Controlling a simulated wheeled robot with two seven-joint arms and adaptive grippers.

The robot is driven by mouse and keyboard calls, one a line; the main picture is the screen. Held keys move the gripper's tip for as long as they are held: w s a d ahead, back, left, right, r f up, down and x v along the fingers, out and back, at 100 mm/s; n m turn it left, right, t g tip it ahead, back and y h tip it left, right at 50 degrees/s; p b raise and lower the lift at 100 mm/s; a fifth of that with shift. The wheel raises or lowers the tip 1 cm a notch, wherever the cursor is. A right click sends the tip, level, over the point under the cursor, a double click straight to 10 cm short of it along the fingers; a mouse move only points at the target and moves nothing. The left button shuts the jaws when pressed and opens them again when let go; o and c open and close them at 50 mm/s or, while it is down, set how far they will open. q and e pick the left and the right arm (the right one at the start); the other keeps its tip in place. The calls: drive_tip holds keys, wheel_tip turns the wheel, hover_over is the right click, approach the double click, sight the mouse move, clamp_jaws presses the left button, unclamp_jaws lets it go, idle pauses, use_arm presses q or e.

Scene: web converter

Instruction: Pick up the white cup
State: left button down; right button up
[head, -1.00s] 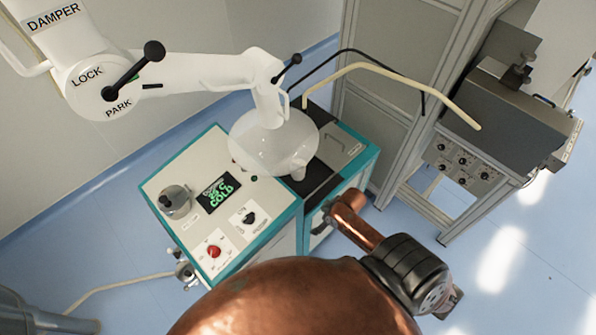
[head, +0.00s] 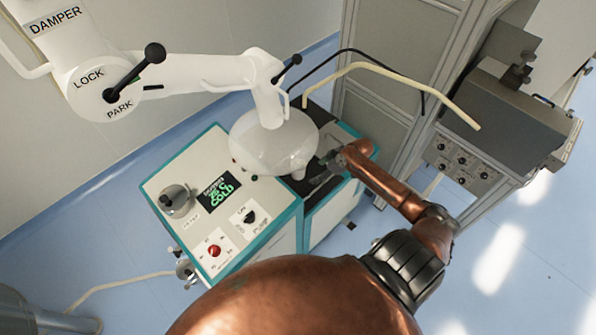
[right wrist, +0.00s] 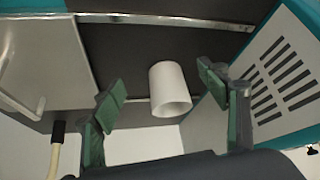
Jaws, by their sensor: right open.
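The white cup (right wrist: 170,88) shows in the right wrist view, standing on a dark surface. It is hidden in the head view, where the clear hood (head: 272,142) and my gripper cover that area. My right gripper (head: 326,166) is at the dark top of the teal-edged machine, beside the hood's right rim. In the right wrist view, its green-padded fingers (right wrist: 160,88) are wide apart, one on either side of the cup in the picture. The cup appears beyond the fingertips, and no contact shows. My left gripper is not in view.
The machine's control panel (head: 215,195) has a display and knobs left of the hood. The white extraction arm (head: 200,72) holds the hood close above. A cream hose (head: 390,72) arches behind. A grey cabinet (head: 505,120) stands at right.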

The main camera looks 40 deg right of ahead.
drive_tip(key=w, duration=0.1)
drive_tip(key=w+a, duration=0.1)
drive_tip(key=w, duration=0.1)
drive_tip(key=w+a, duration=0.1)
drive_tip(key=shift+w+a, duration=0.15)
drive_tip(key=shift+w, duration=0.1)
drive_tip(key=shift+w+a+p, duration=0.15)
drive_tip(key=shift+w+a, duration=0.15)
drive_tip(key=shift+w, duration=0.25)
drive_tip(key=shift+w+a+p, duration=0.15)
drive_tip(key=shift+w+a, duration=0.15)
drive_tip(key=shift+w, duration=0.25)
drive_tip(key=shift+x, duration=1.25)
drive_tip(key=shift+w+a+f, duration=0.1)
drive_tip(key=shift+w+f, duration=0.1)
drive_tip(key=shift+f, duration=0.1)
drive_tip(key=shift+c, duration=0.6)
drive_tip(key=c, duration=1.1)
drive_tip(key=shift+r, duration=0.1)
